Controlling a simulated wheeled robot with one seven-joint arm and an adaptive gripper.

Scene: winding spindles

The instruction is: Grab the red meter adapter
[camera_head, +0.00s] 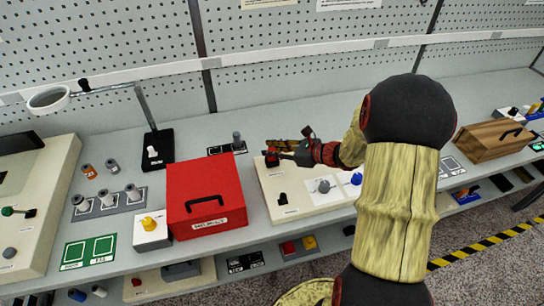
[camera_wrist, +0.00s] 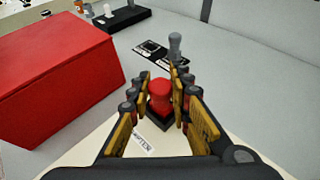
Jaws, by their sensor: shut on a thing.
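The red meter adapter (camera_wrist: 160,92) stands upright in the wrist view, on a dark square base on a cream panel (camera_wrist: 200,153). My gripper (camera_wrist: 160,105) has its two yellow-padded fingers on either side of the adapter and is shut on it. In the head view my gripper (camera_head: 272,154) reaches in from the right over the back left corner of the panel. The adapter (camera_head: 271,161) is mostly hidden there by the fingers. A small printed label lies on the panel in front of the adapter.
A red box (camera_head: 205,192) with a black handle stands just left of the panel. A grey knobbed post (camera_head: 237,141) stands behind my gripper on a dark plate. A black switch, a grey knob and a blue knob (camera_head: 356,179) sit on the panel. A wooden box (camera_head: 492,140) stands far right.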

